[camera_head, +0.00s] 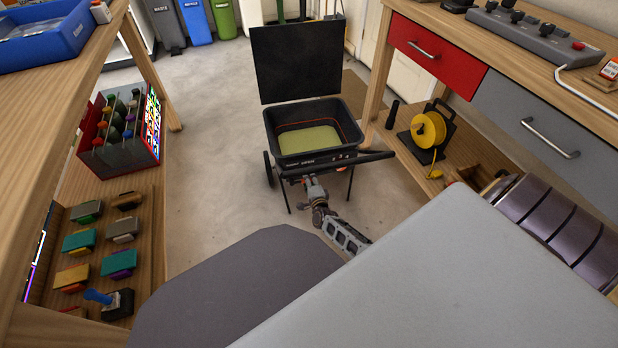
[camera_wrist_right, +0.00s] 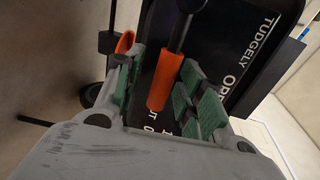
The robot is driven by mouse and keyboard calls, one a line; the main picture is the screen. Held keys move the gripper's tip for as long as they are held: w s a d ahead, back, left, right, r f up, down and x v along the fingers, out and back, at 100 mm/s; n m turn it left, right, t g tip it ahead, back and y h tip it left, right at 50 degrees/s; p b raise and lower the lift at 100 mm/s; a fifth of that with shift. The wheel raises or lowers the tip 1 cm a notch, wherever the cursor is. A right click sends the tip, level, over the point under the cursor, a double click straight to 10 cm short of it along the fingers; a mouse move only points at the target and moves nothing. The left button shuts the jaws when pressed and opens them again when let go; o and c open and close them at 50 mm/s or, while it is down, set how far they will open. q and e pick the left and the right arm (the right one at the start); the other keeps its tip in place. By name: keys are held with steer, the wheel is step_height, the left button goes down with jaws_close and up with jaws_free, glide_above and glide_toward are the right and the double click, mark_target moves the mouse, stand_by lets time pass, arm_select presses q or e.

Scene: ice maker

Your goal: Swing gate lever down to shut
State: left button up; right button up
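A black wheeled hopper machine (camera_head: 312,160) stands on the floor with its lid (camera_head: 297,62) raised and pale yellow-green contents inside. My right gripper (camera_head: 314,188) is at its front, low and below the rim. In the right wrist view, a dark lever with an orange grip (camera_wrist_right: 164,80) runs in front of a black panel (camera_wrist_right: 235,55) with white lettering. The green-padded fingers of my right gripper (camera_wrist_right: 160,92) are apart, one on each side of the orange grip. A gap shows on the left side; contact on the right is unclear. My left gripper is out of view.
A wooden bench with drawers (camera_head: 430,62) stands on the right, with a yellow reel (camera_head: 428,129) on its lower shelf. A wooden shelf unit (camera_head: 150,215) stands on the left. The concrete floor (camera_head: 215,130) left of the machine is clear.

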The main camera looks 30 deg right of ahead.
steer(key=v, duration=1.2)
stand_by(0.7)
steer(key=shift+s, duration=0.15)
stand_by(0.6)
